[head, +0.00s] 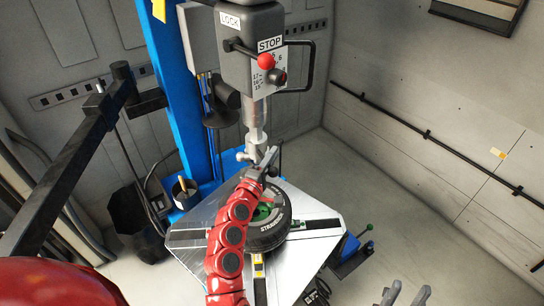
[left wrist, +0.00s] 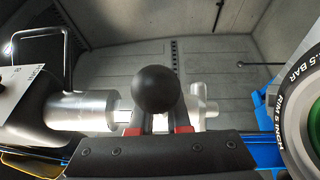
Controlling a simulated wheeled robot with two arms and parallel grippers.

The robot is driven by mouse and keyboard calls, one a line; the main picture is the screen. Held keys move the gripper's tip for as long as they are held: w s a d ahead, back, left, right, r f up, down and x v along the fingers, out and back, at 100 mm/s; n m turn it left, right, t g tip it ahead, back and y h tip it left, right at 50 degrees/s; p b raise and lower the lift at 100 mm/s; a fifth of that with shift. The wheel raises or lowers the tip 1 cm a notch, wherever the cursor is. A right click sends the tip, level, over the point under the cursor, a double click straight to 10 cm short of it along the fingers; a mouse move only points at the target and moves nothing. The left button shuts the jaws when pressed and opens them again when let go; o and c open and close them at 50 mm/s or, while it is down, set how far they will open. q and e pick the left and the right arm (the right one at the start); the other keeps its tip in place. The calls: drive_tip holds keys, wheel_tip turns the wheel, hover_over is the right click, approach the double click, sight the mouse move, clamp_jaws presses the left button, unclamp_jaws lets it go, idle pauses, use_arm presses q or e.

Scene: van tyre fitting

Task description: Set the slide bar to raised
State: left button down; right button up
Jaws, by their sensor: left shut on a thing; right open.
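The slide bar (head: 254,112) is a silver vertical shaft under the grey machine head, with a metal fitting at its lower end. It shows lying sideways in the left wrist view (left wrist: 82,111). My left gripper (head: 268,164) is at that lower end, above the tyre. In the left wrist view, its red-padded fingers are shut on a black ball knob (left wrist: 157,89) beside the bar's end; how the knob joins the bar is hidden. My right gripper (head: 405,294) is open and empty at the bottom right, with only its fingertips in view.
A tyre (head: 280,232) with a green rim lies on the silver turntable (head: 200,262), partly behind my red left arm. A blue column (head: 176,95) stands behind.

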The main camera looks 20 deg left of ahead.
idle(0.3)
use_arm(q)
wheel_tip(320, 180, up, 2)
drive_tip(key=shift+w+r+p, duration=0.1)
drive_tip(key=shift+p, duration=0.25)
drive_tip(key=c, duration=0.9)
unclamp_jaws()
drive_tip(key=shift+s, duration=0.2)
drive_tip(key=shift+f, duration=0.2)
